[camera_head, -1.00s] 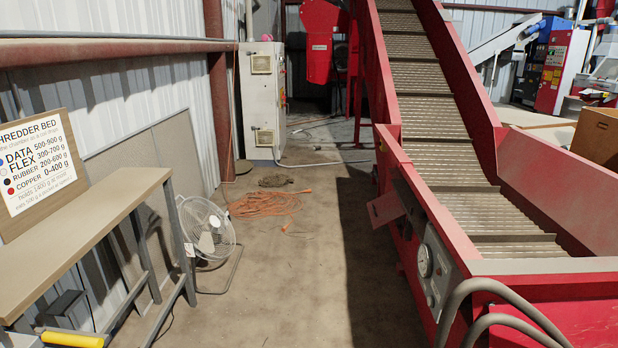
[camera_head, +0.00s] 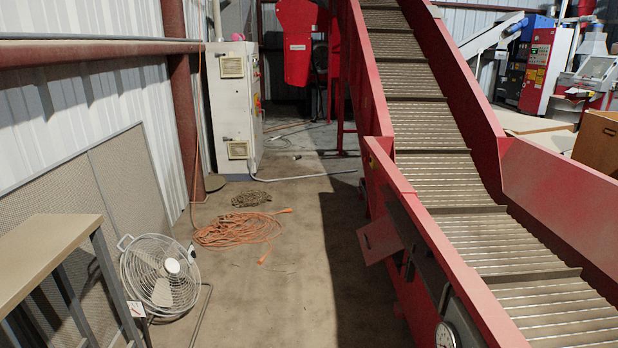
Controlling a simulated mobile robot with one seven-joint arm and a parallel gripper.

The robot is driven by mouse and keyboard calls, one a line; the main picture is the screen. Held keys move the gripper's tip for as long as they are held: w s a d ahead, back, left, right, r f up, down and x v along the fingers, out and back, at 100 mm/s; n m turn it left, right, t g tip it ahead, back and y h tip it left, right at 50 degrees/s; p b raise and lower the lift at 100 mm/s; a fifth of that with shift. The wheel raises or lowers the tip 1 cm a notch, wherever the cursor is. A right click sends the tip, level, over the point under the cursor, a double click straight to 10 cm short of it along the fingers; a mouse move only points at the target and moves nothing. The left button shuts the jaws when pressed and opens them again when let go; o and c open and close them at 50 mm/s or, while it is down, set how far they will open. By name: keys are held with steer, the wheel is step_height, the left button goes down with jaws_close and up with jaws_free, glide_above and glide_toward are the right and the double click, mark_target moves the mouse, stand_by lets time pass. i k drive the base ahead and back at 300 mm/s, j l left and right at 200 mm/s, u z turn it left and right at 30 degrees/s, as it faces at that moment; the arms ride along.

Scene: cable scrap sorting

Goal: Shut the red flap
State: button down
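A dull red flap (camera_head: 380,241) sticks out from the left side of the red conveyor (camera_head: 445,262), over the floor aisle. It stands open, tilted away from the side wall. A dark gap and some small dark fittings show just beside it. My gripper is not in view, so its state does not show.
A white fan (camera_head: 162,275) stands on the floor by a bench (camera_head: 42,255) at the left. An orange cable coil (camera_head: 238,230) and a dark coil (camera_head: 251,198) lie in the aisle. A white cabinet (camera_head: 236,110) stands farther back. Floor before the flap is clear.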

mark_target(380, 239)
steer(key=i+l+u, duration=0.1)
steer(key=i+u, duration=0.15)
steer(key=i, duration=1)
steer(key=i+z, duration=0.25)
steer(key=i, duration=0.3)
steer(key=i+j+z, duration=0.25)
steer(key=i, duration=0.35)
steer(key=i+l+z, duration=0.15)
steer(key=i+z, duration=0.8)
steer(key=i, duration=0.45)
